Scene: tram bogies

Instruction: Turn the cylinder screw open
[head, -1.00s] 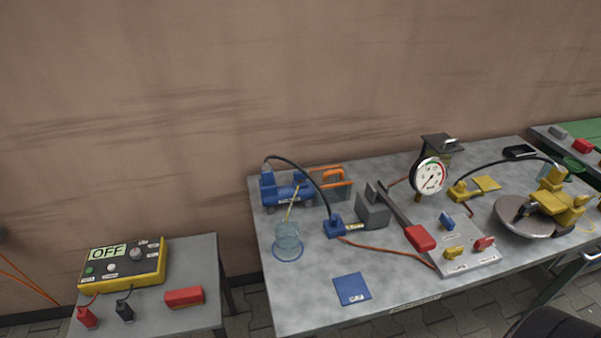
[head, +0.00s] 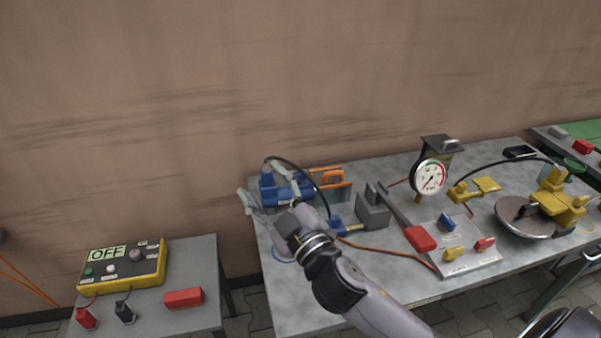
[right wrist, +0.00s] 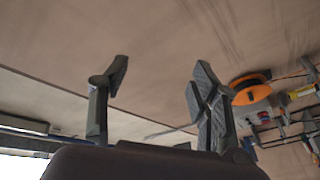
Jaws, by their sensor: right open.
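The blue cylinder (head: 267,187) lies at the back left corner of the middle table, with a black hose rising from it. My right gripper (head: 265,193) is open, its fingers spread in front of and around the left part of the cylinder in the picture. I cannot tell whether it touches. In the right wrist view the fingers (right wrist: 158,90) stand apart with only wall and a pale edge between them. The screw cannot be made out. My left gripper is out of view.
Beside the cylinder stands a holder with orange parts (head: 333,178). A grey block (head: 373,212), a plate with a red-handled lever (head: 420,238) and a gauge (head: 430,176) are to the right. A yellow OFF box (head: 122,266) sits on the left table.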

